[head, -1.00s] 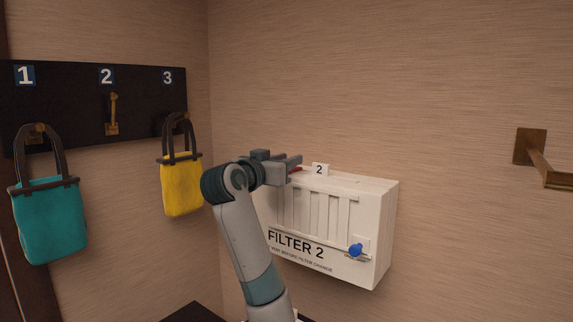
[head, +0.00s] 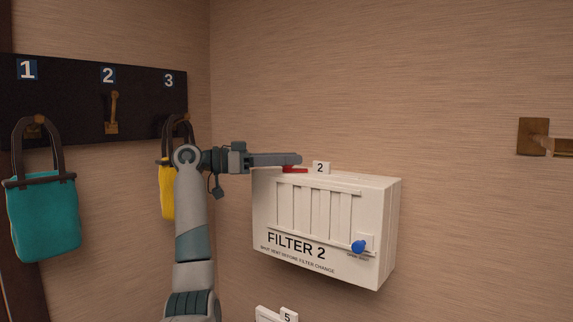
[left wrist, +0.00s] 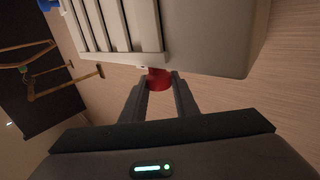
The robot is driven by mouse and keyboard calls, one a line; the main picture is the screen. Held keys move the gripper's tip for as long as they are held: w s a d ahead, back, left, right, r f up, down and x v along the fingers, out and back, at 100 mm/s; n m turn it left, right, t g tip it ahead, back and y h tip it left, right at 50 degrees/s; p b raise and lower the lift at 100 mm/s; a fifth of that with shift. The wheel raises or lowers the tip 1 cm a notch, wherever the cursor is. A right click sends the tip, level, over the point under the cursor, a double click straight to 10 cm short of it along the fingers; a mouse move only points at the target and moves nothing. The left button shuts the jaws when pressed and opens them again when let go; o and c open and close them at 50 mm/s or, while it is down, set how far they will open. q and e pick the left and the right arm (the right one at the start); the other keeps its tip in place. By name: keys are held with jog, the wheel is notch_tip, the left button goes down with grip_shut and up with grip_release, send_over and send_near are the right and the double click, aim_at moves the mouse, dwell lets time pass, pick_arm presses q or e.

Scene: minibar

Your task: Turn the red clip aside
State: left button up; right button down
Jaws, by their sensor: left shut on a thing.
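The red clip (head: 295,170) sits at the top left edge of the white FILTER 2 box (head: 384,240), just left of the small "2" tag. My left gripper (head: 298,159) reaches in from the left at the box's top edge and is shut on the clip. In the left wrist view the red clip (left wrist: 158,80) lies between the two fingertips (left wrist: 159,82), against the edge of the box (left wrist: 235,35). The fingers hide part of the clip in the head view. My right gripper is not in view.
A blue knob (head: 359,246) is at the box's lower right front. A teal bag (head: 45,220) and a yellow bag (head: 167,190), partly behind my arm, hang from the black hook board (head: 60,105). A brass wall fitting (head: 532,137) is at the right. Another white box (head: 267,314) shows below.

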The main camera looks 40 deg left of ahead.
pick_arm(q)
jog(key=shift+m+g+h+p, duration=0.35)
jog(key=shift+m+g+h, duration=0.6)
jog(key=shift+h, duration=0.25)
jog(key=shift+r+m+g+h+p, duration=0.15)
jog(key=shift+m+g+h+p, duration=0.9)
jog(key=shift+g, duration=0.2)
jog(key=m+g+h+p, duration=0.1)
jog(key=m+g+p, duration=0.1)
jog(key=g, duration=0.1)
jog(key=shift+h+p, duration=0.35)
jog(key=shift+f+m+g+p, duration=0.3)
jog(key=shift+m+g, duration=0.1)
jog(key=shift+g, duration=0.1)
jog(key=shift+f, duration=0.1)
jog(key=o, duration=0.9)
jog(key=shift+d, duration=0.1)
jog(key=shift+o, duration=0.8)
jog(key=shift+w+d, duration=0.1)
jog(key=shift+w, duration=0.05)
jog(key=shift+r, duration=0.2)
